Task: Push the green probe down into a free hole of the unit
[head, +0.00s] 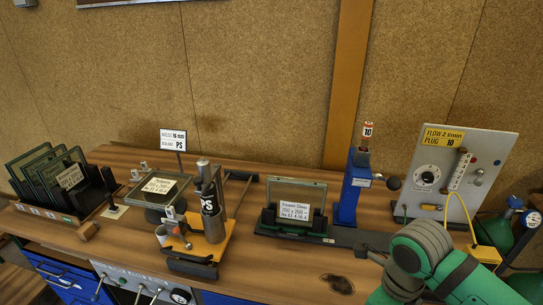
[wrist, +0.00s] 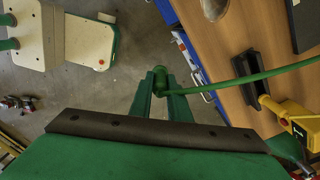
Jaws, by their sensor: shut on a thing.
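My gripper (wrist: 162,92) shows in the wrist view, its two green fingers shut on a green, round-ended piece, which looks like the green probe (wrist: 160,76). A green hose or cable runs from there to the right. The held piece is over the floor, left of the table edge. A yellow box (head: 486,255) in the head view may be the same unit. Its holes are too small to make out. The head view shows my arm at lower right, not my fingertips.
A grey panel (head: 456,158) with a dial and flow tube stands behind the yellow box. A green bottle (head: 492,232) is at far right. A blue stand (head: 350,190) and a glass frame (head: 296,205) stand to the left. A dark holder (wrist: 250,72) is near the table edge.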

